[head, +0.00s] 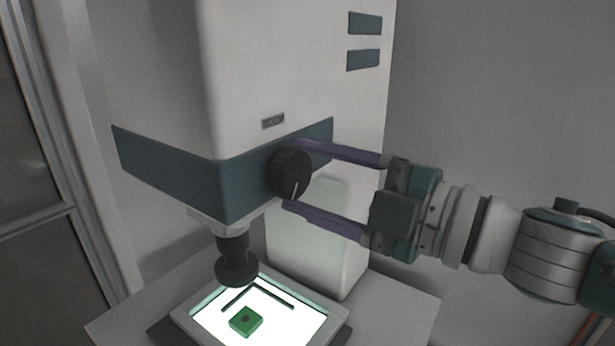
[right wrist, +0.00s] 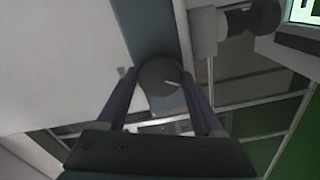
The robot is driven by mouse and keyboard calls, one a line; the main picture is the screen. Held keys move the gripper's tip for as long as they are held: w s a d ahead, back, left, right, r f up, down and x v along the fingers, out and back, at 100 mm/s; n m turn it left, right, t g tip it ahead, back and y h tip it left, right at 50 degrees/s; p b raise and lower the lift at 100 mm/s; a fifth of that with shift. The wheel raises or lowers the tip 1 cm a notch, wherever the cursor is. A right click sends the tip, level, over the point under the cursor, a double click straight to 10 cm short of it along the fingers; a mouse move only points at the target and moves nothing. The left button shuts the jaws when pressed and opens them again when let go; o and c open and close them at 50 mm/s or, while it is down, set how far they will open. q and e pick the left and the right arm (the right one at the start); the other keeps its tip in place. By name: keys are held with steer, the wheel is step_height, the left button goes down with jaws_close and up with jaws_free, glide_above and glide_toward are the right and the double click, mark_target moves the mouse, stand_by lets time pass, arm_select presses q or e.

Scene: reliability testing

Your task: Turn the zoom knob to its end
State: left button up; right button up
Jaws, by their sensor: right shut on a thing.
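The zoom knob (head: 291,174) is a black round dial with a white pointer line, on the teal band at the right side of a white microscope-like machine (head: 265,80). In the head view its line points downward. My right gripper (head: 290,174) comes in from the right with one purple finger above the knob and one below. In the right wrist view the knob (right wrist: 160,85) sits between the two fingertips, which close on its sides. The fingers hide the knob's edges in part. My left gripper is not in view.
Below the knob a black lens (head: 236,266) hangs over a lit stage (head: 207,325) with a green block (head: 246,321) and a black L-shaped guide (head: 262,294). The table (head: 415,310) is bare to the right. A grey wall stands behind.

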steer(key=o, duration=1.4)
steer(key=b+v, duration=0.3)
steer(key=v, duration=0.7)
steer(key=shift+b, duration=0.4)
steer(key=shift+a, duration=0.1)
